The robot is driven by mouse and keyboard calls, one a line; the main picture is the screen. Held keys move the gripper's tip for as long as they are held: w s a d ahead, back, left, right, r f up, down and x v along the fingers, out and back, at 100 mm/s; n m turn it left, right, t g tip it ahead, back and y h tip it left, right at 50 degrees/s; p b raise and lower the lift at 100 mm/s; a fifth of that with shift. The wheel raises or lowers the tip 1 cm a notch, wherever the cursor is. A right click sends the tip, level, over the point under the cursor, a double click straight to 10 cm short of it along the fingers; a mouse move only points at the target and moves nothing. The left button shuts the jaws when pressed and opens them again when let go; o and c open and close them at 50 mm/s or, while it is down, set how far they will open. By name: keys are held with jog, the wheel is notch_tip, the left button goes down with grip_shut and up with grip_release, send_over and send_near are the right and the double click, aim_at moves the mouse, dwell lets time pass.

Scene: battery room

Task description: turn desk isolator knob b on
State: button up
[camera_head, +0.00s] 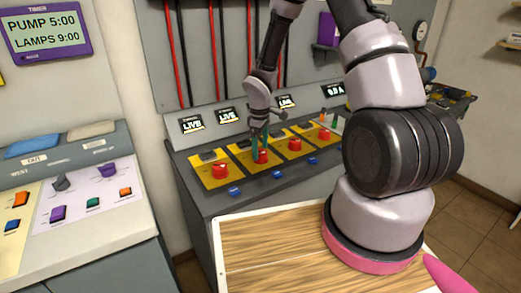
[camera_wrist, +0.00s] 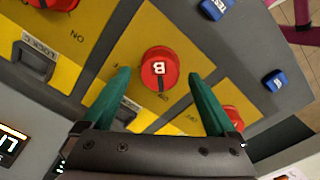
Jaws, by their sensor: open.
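Knob B is a round red knob with a white letter B on a yellow plate, seen in the wrist view (camera_wrist: 160,68). In the head view it is the second red knob from the left (camera_head: 263,157). My gripper (camera_head: 260,143) is open, with its green fingers pointing down at this knob. In the wrist view the gripper (camera_wrist: 160,75) has one finger on each side of the knob, with gaps showing between. A small dark mark shows at the knob's lower edge. I cannot tell whether the fingertips reach down beside it.
Other red knobs on yellow plates flank it, the left one (camera_head: 220,171) and the right one (camera_head: 294,144). Blue tags (camera_head: 234,191) lie along the front edge. Black LIVE displays (camera_head: 228,115) stand behind. A wooden-topped surface (camera_head: 270,240) lies in front, and another control desk (camera_head: 90,225) at left.

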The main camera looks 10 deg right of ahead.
notch_tip(320, 180, up, 10)
dwell(0.3)
jog(key=shift+s+f, duration=0.1)
notch_tip(320, 180, up, 12)
jog(key=m+t, duration=0.2)
jog(key=m, duration=0.2)
send_over(261, 152)
jog(key=s+d, duration=0.3)
jog(key=s+d+r+m+t, duration=0.1)
jog(key=s+d+r+m, duration=0.1)
jog(key=s+r+m, duration=0.5)
jog(key=s+r+m+t+y, duration=0.2)
jog(key=s+r+m+t, duration=0.1)
jog(key=s+r, duration=0.8)
jog(key=shift+s+d+r+m+t, duration=0.3)
jog(key=shift+s+d+r+m, duration=0.1)
jog(key=shift+s, duration=0.25)
